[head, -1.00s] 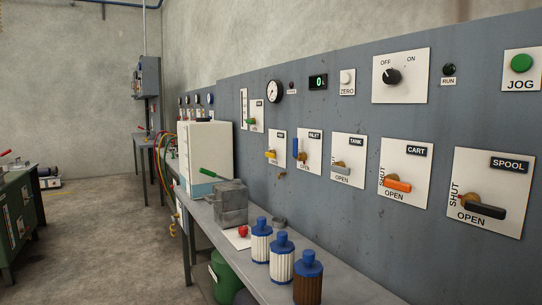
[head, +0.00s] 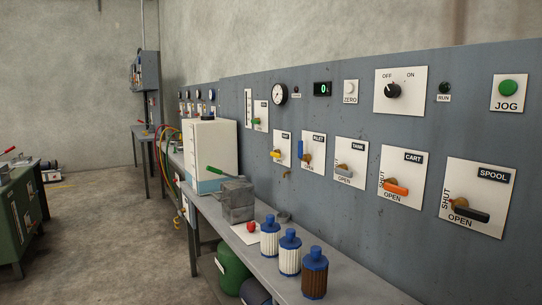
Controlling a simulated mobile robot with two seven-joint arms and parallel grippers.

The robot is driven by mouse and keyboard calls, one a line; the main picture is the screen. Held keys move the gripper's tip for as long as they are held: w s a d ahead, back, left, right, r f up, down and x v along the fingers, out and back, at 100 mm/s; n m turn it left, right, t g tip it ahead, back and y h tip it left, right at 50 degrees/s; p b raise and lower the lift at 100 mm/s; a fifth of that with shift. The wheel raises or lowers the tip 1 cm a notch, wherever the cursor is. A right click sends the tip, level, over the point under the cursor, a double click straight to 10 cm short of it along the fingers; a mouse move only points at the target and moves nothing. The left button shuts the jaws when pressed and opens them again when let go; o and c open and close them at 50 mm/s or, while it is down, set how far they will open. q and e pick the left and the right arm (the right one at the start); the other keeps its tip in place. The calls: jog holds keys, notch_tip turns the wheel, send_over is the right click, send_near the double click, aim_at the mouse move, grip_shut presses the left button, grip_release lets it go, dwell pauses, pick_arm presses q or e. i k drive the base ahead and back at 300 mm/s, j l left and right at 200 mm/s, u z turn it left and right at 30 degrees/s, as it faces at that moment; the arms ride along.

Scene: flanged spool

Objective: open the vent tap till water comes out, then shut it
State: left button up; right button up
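A yellow-handled tap (head: 276,153) sits on a small white plate on the grey wall panel. Its label is too small to read for sure; it may be the vent tap. The yellow handle lies roughly sideways, and a small brass spout (head: 286,174) shows below the plate. I see no water at it. To its left, a green-handled tap (head: 257,121) sits on another small plate with an unreadable label. Neither of my grippers is in view.
Right of it are the blue-handled INLET tap (head: 301,149), the TANK tap (head: 343,168), the orange CART tap (head: 396,188) and the black SPOOL tap (head: 470,213).

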aim_at(278, 154)
jog(key=i+j, duration=1.8)
jog(key=j, duration=0.2)
